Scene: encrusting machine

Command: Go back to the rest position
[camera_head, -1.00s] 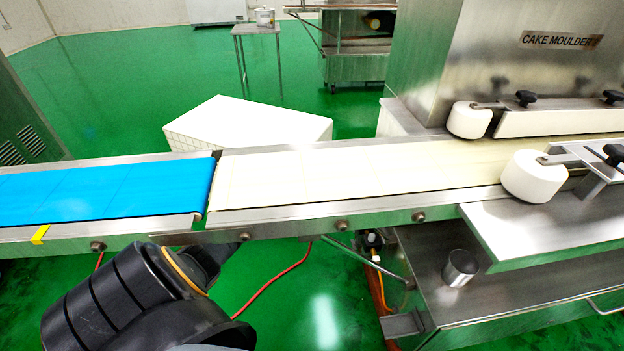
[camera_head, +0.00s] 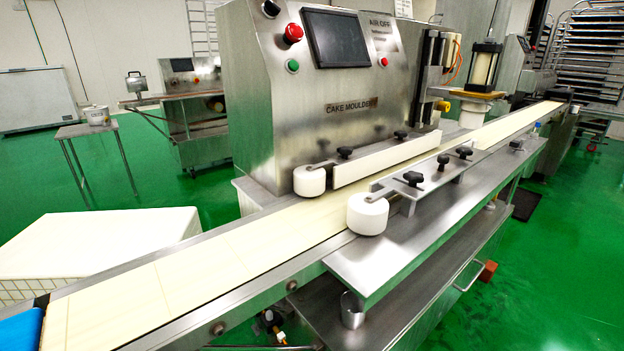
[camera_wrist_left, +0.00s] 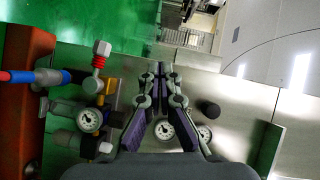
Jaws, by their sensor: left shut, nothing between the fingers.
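My left gripper (camera_wrist_left: 158,72) shows in the left wrist view, with its fingers together and nothing between them. Behind its fingers are round pressure gauges (camera_wrist_left: 163,129) and a metal panel (camera_wrist_left: 235,110). I cannot tell if the fingers touch anything. Neither gripper shows in the head view, and my right gripper is in no view. The head view shows the cake moulder machine (camera_head: 330,85) with its cream conveyor belt (camera_head: 225,255) running from lower left to upper right.
A blue belt (camera_head: 22,328) is at the lower left corner. A white-topped crate (camera_head: 95,240) stands behind the conveyor. A metal cup (camera_head: 352,310) stands on the lower shelf. In the left wrist view, valves and a blue and red hose (camera_wrist_left: 35,76) are close by on the left.

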